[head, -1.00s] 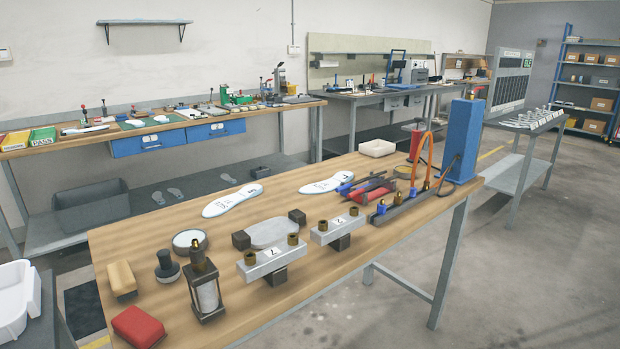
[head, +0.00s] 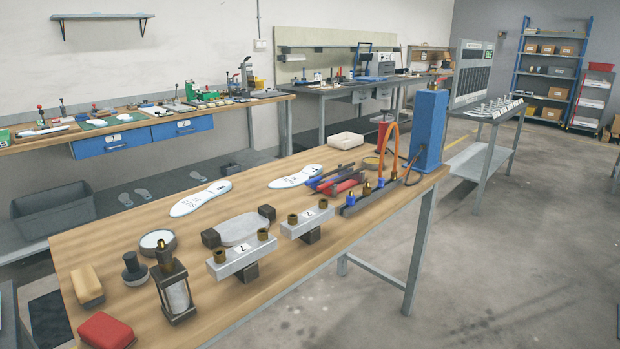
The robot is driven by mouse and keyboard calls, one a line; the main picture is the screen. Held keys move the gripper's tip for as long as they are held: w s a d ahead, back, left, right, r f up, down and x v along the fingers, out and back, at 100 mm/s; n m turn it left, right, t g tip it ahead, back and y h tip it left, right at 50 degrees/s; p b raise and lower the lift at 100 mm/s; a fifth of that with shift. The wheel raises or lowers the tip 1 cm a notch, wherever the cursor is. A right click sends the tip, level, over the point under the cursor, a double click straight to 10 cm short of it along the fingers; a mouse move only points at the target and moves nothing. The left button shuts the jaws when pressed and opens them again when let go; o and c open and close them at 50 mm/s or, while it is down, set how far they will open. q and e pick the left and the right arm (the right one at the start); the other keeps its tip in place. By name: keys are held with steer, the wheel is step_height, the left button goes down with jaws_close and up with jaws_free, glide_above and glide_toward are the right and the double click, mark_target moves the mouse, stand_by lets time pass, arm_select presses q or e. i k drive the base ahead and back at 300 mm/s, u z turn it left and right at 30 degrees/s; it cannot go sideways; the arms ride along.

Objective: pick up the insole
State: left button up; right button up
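Two white insoles with dark printing lie flat on the wooden workbench (head: 100,240). One insole (head: 200,198) is nearer the left, and the other insole (head: 295,176) lies to its right, close to several blue and red hand tools. Both lie toward the bench's far edge, apart from each other. Neither of my grippers is in view.
A white tray (head: 345,141), a blue upright block (head: 424,130) with an orange hose, metal blocks marked 7 (head: 242,258) and 2 (head: 307,223), and a glass-and-metal lantern-like holder (head: 173,290) stand on the bench. Open floor (head: 500,260) lies to the right.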

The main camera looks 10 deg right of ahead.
mark_target(296, 180)
steer(key=z, duration=1.9)
steer(key=i, duration=2.3)
steer(key=u, duration=3.4)
